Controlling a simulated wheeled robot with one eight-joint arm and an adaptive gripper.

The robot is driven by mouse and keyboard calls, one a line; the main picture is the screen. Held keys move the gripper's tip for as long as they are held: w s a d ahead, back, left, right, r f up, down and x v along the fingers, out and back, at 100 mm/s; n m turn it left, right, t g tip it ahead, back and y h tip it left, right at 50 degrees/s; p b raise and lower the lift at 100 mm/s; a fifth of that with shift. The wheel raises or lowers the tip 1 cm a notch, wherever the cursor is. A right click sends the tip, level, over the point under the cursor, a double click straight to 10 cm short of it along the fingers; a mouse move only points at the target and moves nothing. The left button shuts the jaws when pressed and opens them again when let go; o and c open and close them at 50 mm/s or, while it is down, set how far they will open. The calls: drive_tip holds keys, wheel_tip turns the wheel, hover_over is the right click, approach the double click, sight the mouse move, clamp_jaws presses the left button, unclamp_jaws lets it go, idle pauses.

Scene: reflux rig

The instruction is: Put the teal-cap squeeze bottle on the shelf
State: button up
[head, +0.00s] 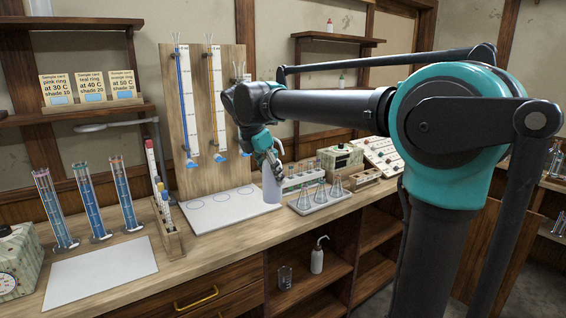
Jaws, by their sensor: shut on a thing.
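My gripper (272,160) is shut on a pale, whitish squeeze bottle (271,187). The bottle hangs upright below the fingers, over the bench near the right end of the white board. A thin white spout shows beside the fingers; the cap is hidden by my gripper, so its colour does not show. I cannot tell whether its base touches the bench. A wooden wall shelf (308,37) is at the back, with a red-tipped bottle on its upper board. A small green-capped bottle (342,82) stands on the lower board, partly behind my arm.
A tray of conical flasks (320,199) and a test-tube rack (303,181) stand close right of the held bottle. Tall burettes on a wooden panel (175,110) rise behind it. Another white spouted bottle (317,261) and a beaker (285,278) sit in the open cabinet below.

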drive_tip(key=w+d+f+m+g+y, duration=0.1)
drive_tip(key=w+d+f+m+g, duration=0.1)
drive_tip(key=d+f+m, duration=0.5)
drive_tip(key=w+d+f+m+g+y, duration=0.1)
drive_tip(key=d+f+m, duration=0.7)
drive_tip(key=f, duration=1.1)
drive_tip(key=w+d+f+m+g+y, duration=0.1)
drive_tip(key=w+d+f+m+g, duration=0.2)
drive_tip(key=d+f+m, duration=0.4)
wheel_tip(320, 180, down, 7)
drive_tip(key=m+g, duration=0.1)
drive_tip(key=m, duration=0.2)
drive_tip(key=shift+d+m+y, duration=0.2)
drive_tip(key=shift+m+y, duration=0.1)
drive_tip(key=shift+d, duration=0.1)
